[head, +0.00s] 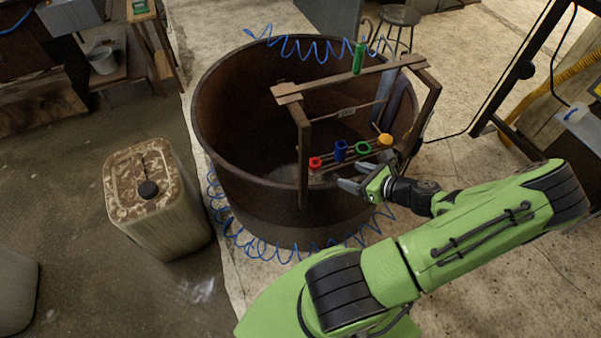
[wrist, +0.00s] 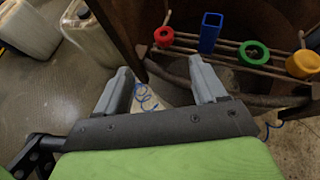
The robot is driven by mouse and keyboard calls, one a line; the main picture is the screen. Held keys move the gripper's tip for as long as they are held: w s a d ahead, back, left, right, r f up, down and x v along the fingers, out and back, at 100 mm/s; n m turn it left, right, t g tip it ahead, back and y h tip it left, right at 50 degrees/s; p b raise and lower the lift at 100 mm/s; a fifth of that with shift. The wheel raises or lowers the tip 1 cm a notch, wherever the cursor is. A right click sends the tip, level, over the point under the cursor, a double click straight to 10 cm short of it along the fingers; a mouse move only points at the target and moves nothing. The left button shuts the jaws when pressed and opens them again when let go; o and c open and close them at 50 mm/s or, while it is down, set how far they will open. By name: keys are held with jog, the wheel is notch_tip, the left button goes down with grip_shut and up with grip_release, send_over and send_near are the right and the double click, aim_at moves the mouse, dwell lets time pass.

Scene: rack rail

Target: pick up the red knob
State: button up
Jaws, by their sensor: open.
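The red knob (head: 315,163) is a small ring-like piece on the rail rack, at the left end of a row of coloured pieces. In the wrist view the red knob (wrist: 164,36) sits above and between my fingers, beyond their tips. My gripper (head: 352,177) is open and empty, to the right of the red knob and apart from it. Its two grey fingers (wrist: 160,75) point toward the rack in the wrist view.
A blue square tube (head: 341,151), a green ring (head: 363,148) and a yellow-orange piece (head: 385,140) share the rails. The rack stands at a large brown tub (head: 240,190). A canister (head: 160,215) stands left.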

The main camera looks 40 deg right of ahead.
aim_at(313, 161)
jog(key=b+x, duration=0.1)
jog(key=x, duration=0.4)
jog(key=b+x, duration=0.2)
jog(key=x, duration=0.3)
jog(key=d+b+x, duration=0.1)
jog(key=x, duration=0.5)
jog(key=shift+s+f, duration=0.15)
jog(key=shift+f, duration=0.05)
jog(key=shift+s+r, duration=0.1)
jog(key=shift+c, duration=0.3)
jog(key=c, duration=1)
